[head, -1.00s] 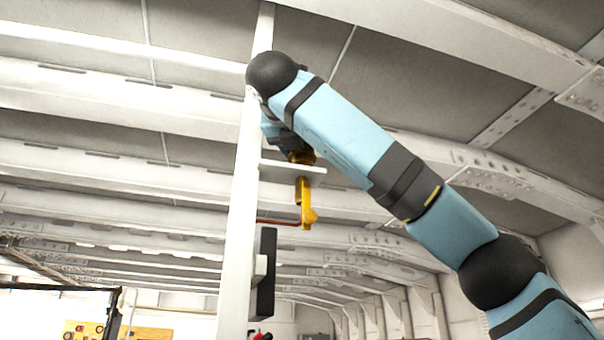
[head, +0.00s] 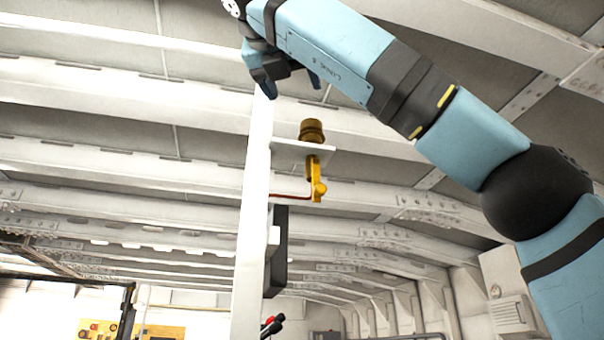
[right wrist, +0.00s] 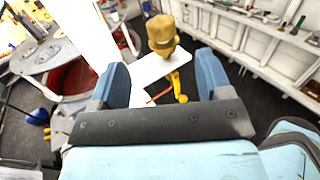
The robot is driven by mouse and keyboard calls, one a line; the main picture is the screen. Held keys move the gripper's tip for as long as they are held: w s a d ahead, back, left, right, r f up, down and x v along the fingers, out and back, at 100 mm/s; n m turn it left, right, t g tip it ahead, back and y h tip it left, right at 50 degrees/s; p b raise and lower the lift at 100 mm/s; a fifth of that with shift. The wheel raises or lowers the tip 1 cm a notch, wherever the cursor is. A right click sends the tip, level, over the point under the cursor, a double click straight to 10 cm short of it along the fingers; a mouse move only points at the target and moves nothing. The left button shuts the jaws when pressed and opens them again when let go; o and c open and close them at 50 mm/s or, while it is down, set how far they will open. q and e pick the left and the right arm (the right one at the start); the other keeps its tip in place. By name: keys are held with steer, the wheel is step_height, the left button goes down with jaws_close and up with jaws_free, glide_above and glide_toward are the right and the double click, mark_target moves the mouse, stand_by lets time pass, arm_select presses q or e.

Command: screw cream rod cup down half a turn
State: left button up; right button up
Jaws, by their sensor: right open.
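The rod cup (head: 312,131) looks brass brown in the head view and tan in the right wrist view (right wrist: 162,35). It stands upright on a small white shelf (head: 283,145) that juts from a white post. A yellow bent fitting (head: 315,180) hangs below the shelf. My right gripper (head: 292,86) is open and empty, above and a little left of the cup and apart from it. In the right wrist view its two blue fingers (right wrist: 162,78) are spread, with the cup beyond them. My left gripper is not in view.
The white post (head: 254,200) rises close beside the shelf, left of the cup. A dark box (head: 276,255) is fixed on the post lower down. In the right wrist view a large round drum (right wrist: 50,50) stands at left. Open air surrounds the cup on the right.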

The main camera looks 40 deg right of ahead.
steer(key=shift+b+v, duration=0.35)
steer(key=shift+v, duration=0.8)
